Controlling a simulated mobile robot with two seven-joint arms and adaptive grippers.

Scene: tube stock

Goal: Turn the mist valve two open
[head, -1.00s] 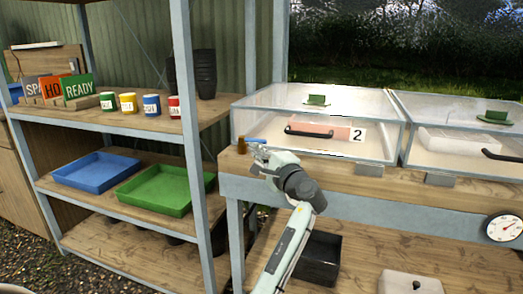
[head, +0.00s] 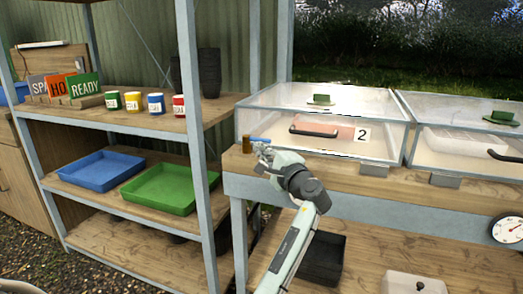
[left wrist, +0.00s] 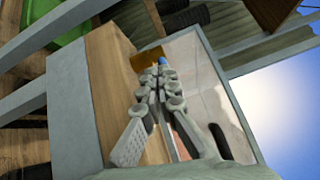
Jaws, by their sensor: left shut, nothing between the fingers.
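The mist valve is a small brass body (head: 247,145) with a blue lever (head: 260,139). It stands on the wooden bench at the front left corner of the clear propagator box marked 2 (head: 362,135). The lever points to the right in the head view. My left gripper (head: 262,147) is shut and empty, its fingertips right by the lever. In the left wrist view the closed fingertips (left wrist: 160,72) are just short of the brass body (left wrist: 148,57) and a bit of the blue lever (left wrist: 162,61). I cannot tell whether they touch.
A second clear box (head: 455,126) stands to the right on the bench (head: 330,175). A shelf post (head: 193,100) rises left of the valve. The shelves hold coloured pots, blue (head: 101,166) and green (head: 157,183) trays. A round gauge (head: 507,229) hangs at the bench front.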

